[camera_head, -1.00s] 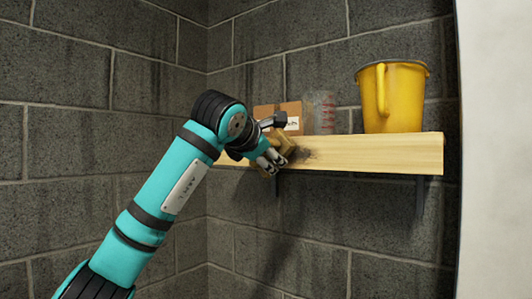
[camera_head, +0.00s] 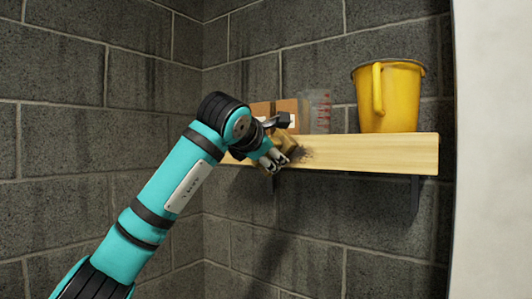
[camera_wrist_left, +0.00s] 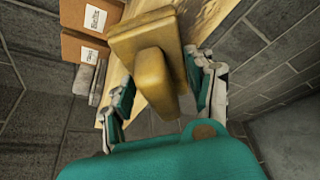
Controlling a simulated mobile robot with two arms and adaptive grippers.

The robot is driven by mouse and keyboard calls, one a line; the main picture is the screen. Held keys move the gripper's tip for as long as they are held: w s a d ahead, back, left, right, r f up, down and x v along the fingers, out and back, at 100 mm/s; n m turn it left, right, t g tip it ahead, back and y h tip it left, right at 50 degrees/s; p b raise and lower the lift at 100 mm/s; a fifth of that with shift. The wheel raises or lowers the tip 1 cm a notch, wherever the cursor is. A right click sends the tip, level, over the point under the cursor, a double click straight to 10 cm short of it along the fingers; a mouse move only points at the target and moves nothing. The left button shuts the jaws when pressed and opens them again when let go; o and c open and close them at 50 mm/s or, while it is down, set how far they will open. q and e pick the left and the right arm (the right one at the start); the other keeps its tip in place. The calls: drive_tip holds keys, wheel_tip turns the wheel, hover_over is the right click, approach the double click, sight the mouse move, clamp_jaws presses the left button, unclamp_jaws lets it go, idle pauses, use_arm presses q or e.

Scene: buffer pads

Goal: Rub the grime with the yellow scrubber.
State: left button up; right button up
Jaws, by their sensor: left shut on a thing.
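The yellow scrubber (camera_wrist_left: 155,70) is a flat pad with a raised handle block. My left gripper (camera_wrist_left: 162,90) is shut on it, one finger on each side of the handle in the left wrist view. In the head view the left gripper (camera_head: 276,160) is at the front edge of the wooden shelf (camera_head: 390,152), and the scrubber (camera_head: 287,145) shows partly behind the fingers. The dark grime (camera_head: 306,154) is a smudge on the shelf just right of the scrubber. In the wrist view the grime is not visible. My right gripper is not in view.
A yellow bucket (camera_head: 398,100) stands on the right of the shelf. Cardboard boxes (camera_head: 290,108) and a clear container with red marks (camera_head: 320,110) stand behind the gripper. Labelled boxes also show in the wrist view (camera_wrist_left: 90,18). Block walls close off the back and left.

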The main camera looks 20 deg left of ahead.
sight(314, 157)
use_arm(q)
drive_tip(key=shift+s+d+b, duration=0.1)
drive_tip(key=shift+s+d, duration=0.25)
drive_tip(key=shift+d, duration=0.6)
drive_tip(key=shift+s+d+b, duration=0.1)
drive_tip(key=shift+s+d, duration=0.2)
drive_tip(key=shift+d, duration=0.7)
drive_tip(key=shift+s+d+b, duration=0.1)
drive_tip(key=shift+s+d, duration=0.25)
drive_tip(key=shift+d, duration=0.6)
drive_tip(key=shift+s+d, duration=0.25)
drive_tip(key=shift+d, duration=0.4)
drive_tip(key=shift+s+d, duration=0.2)
drive_tip(key=shift+d, duration=0.45)
drive_tip(key=shift+s+d, duration=0.25)
drive_tip(key=shift+d, duration=0.4)
drive_tip(key=shift+s+d, duration=0.1)
